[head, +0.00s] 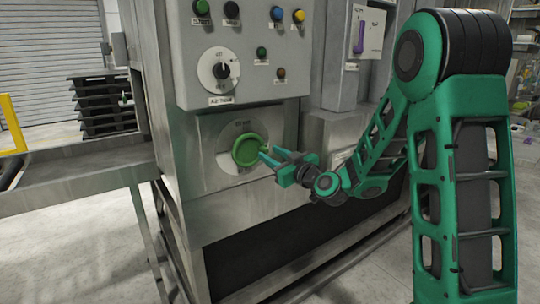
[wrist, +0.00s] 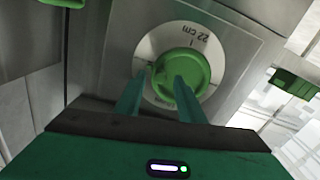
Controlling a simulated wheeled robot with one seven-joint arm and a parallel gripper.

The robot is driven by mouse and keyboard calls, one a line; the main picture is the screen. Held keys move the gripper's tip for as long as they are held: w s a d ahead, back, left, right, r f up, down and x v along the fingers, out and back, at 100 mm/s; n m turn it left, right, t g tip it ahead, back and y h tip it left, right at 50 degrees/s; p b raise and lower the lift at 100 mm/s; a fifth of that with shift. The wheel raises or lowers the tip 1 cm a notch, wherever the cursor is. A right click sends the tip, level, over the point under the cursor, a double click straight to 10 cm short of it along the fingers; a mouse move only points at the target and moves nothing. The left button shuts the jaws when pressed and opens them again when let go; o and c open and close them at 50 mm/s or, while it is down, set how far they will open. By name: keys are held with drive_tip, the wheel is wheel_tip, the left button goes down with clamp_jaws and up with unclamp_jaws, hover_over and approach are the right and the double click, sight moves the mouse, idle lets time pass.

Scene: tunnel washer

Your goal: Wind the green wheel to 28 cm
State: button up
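The green wheel (head: 249,150) sits on a pale round plate on the front of the grey machine. In the wrist view the wheel (wrist: 186,68) shows close up, and the plate (wrist: 212,50) carries the tilted reading "22 cm" with a short mark beneath it. My gripper (head: 267,154) reaches the wheel's right side in the head view. In the wrist view my gripper (wrist: 160,82) has its two green fingers apart, the right one overlapping the wheel and the left one beside it. Whether they touch the wheel is unclear.
A control panel (head: 246,50) with several buttons and a black rotary knob (head: 221,70) is above the wheel. A metal conveyor tray (head: 75,170) extends left, with a yellow rail (head: 12,124) at its end. Dark stacked pallets (head: 103,104) stand behind it.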

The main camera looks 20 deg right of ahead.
drive_tip(key=shift+x, duration=1.25)
drive_tip(key=shift+c, duration=0.6)
clamp_jaws()
drive_tip(key=shift+d, duration=0.25)
drive_tip(key=shift+f+m, duration=0.25)
drive_tip(key=shift+m, duration=0.25)
